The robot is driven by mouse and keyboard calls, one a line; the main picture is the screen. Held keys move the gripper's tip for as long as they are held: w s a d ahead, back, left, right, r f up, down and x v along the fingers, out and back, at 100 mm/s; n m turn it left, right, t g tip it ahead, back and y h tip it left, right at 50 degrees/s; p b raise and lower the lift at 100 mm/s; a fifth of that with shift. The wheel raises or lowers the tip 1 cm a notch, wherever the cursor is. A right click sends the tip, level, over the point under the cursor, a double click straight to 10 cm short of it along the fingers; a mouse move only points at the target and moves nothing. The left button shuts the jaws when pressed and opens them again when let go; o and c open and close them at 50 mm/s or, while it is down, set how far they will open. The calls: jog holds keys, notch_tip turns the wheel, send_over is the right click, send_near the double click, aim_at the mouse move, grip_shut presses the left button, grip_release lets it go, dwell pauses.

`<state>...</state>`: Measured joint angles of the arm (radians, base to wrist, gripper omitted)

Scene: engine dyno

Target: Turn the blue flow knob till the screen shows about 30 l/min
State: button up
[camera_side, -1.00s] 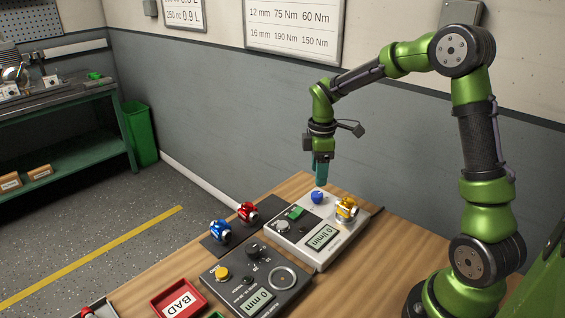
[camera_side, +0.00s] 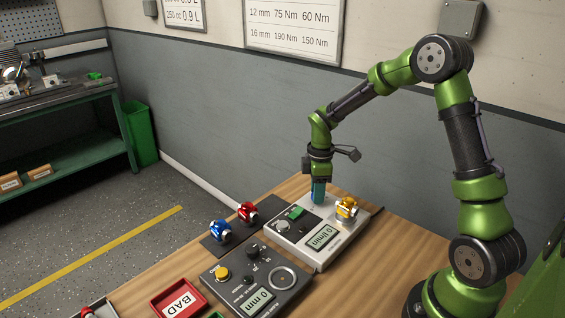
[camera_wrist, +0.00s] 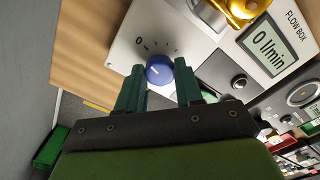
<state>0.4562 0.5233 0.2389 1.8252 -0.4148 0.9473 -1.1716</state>
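The blue flow knob (camera_wrist: 159,70) sits on the white flow box (camera_wrist: 122,48), beside a printed scale with a 0; its white pointer line faces toward the 0 side. The flow box (camera_side: 290,238) also shows in the side view, where the knob is mostly hidden by my gripper. The screen (camera_wrist: 266,47) reads 0 l/min. My gripper (camera_wrist: 160,78) points down at the knob, with its teal fingers apart on either side of it. I cannot tell whether the fingers touch the knob. In the side view my gripper (camera_side: 318,196) is low over the box.
A yellow-and-silver part (camera_side: 346,208) stands on the flow box near the knob. A green button (camera_side: 296,212) is on its other side. A dark gauge box (camera_side: 236,272), blue part (camera_side: 220,231), red part (camera_side: 247,212) and red BAD tray (camera_side: 160,288) lie to the left.

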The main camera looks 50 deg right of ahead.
jog(key=c, duration=0.4)
jog(key=shift+o, duration=0.2)
jog(key=m, duration=0.4)
jog(key=shift+m, duration=0.3)
jog(key=m, duration=0.3)
jog(key=shift+m, duration=0.3)
jog(key=m, duration=0.4)
jog(key=shift+m, duration=2.8)
